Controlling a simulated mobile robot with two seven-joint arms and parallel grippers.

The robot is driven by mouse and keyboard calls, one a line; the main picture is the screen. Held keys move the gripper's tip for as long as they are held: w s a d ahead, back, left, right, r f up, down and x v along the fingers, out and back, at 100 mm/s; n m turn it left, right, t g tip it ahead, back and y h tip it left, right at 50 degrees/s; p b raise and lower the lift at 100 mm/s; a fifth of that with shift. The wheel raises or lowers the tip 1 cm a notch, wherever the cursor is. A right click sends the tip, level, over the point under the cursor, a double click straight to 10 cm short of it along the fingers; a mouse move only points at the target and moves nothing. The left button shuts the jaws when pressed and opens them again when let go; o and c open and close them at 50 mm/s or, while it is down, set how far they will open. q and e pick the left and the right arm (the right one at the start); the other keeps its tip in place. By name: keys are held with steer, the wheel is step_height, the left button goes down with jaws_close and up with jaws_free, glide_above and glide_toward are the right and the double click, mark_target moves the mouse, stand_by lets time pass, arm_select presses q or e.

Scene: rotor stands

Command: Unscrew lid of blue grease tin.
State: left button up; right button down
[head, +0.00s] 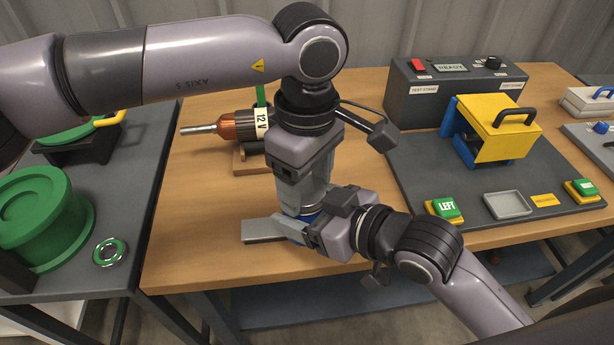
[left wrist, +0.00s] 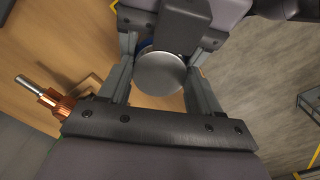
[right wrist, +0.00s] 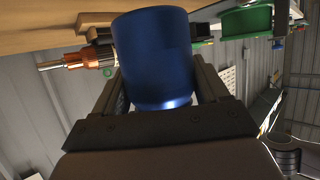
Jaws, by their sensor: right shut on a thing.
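The blue grease tin shows as a small blue patch (head: 309,211) in the head view, mostly hidden by my grippers. In the right wrist view the blue tin body (right wrist: 155,60) fills the space between the fingers of my right gripper (head: 297,228), which is shut on it. In the left wrist view the round silver lid (left wrist: 160,74) lies between the fingers of my left gripper (head: 304,204). Those fingers point down from above, one on each side of the lid, and look open; contact cannot be made out.
A copper rotor (head: 236,126) rests on a wooden stand behind my grippers. A grey flat piece (head: 262,231) lies near the front table edge. The test stand (head: 440,92) and yellow-covered fixture (head: 495,128) stand right. Green drums (head: 42,222) stand on the left table.

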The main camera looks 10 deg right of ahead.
arm_select(q)
steer(key=n, duration=0.6)
steer(key=shift+w+d+r, duration=0.15)
steer(key=shift+w, duration=0.15)
steer(key=shift+r, duration=0.15)
steer(key=shift+s+r, duration=0.15)
steer(key=shift+r, duration=0.75)
stand_by(0.3)
steer(key=shift+r, duration=1.95)
